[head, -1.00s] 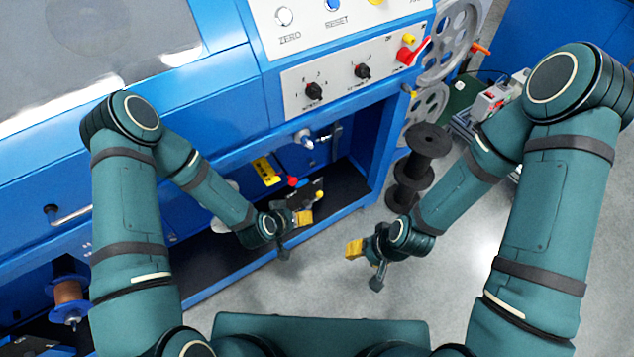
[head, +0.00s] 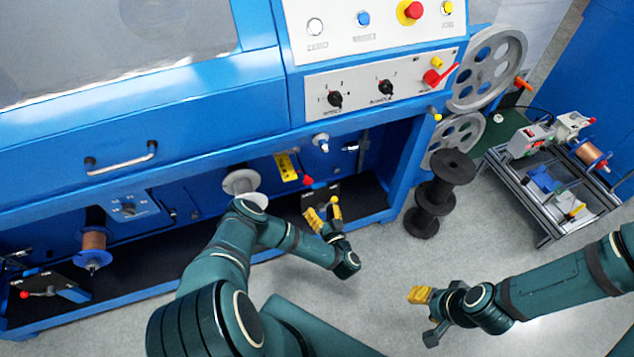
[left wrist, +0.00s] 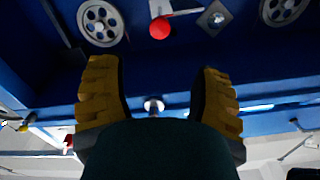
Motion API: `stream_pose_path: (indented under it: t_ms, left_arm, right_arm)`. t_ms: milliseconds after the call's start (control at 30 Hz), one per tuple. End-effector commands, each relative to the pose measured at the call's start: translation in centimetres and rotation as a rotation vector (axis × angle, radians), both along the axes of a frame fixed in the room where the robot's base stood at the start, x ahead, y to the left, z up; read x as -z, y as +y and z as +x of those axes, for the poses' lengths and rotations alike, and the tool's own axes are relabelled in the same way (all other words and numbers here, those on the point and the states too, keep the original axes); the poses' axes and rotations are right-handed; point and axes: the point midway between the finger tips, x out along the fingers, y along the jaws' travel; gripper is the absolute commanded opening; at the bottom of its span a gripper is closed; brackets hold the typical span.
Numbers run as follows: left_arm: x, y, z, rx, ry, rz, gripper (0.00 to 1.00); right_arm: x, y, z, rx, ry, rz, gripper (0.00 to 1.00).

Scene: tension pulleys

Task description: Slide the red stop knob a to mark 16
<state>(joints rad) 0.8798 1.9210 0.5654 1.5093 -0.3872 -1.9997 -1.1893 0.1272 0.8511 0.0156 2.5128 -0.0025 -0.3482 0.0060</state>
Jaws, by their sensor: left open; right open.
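A small red knob (head: 308,181) shows in the head view, low in the machine's open bay beside a yellow label. Another red knob (head: 23,294) sits at the far left of the bay. I cannot read which one is a, and no mark 16 is legible. My left gripper (head: 325,212) is open and empty, just below the nearer red knob. In the left wrist view, a red ball-shaped knob (left wrist: 160,28) is beyond the open yellow fingers (left wrist: 158,85), apart from them. My right gripper (head: 428,312) is open and empty over the floor.
The blue machine's control panel (head: 380,85) overhangs the bay. A yellow label (head: 286,167), a white pulley (head: 240,181) and a copper spool (head: 93,243) are in the bay. Black spools (head: 435,195) stand right of it, near a cart (head: 548,222). Floor in front is clear.

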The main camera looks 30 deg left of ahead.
Motion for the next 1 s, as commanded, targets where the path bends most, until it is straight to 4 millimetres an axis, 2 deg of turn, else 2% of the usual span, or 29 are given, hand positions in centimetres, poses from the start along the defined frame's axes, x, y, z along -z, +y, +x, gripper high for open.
stream_pose_path:
  t_ms: [133, 600, 800, 1000]
  left_arm:
    - [0.2, 1.8, 1.5, 0.001, -0.004, 0.002, 0.65]
    - [0.1, 8.3, 7.1, 0.003, -0.002, -0.002, 0.65]
    - [0.0, 9.6, 8.3, 0.005, -0.001, -0.002, 0.65]
    - [-0.1, 9.9, 8.5, 0.006, -0.001, -0.002, 0.65]
  right_arm:
    - [1.3, 0.0, 0.2, 0.0, -0.004, -0.001, 0.47]
    - [3.1, -0.1, 0.5, 0.003, -0.014, -0.003, 0.47]
    - [3.5, -0.1, 0.6, 0.004, -0.015, -0.003, 0.47]
    - [3.5, -0.1, 0.7, 0.003, -0.017, -0.003, 0.47]
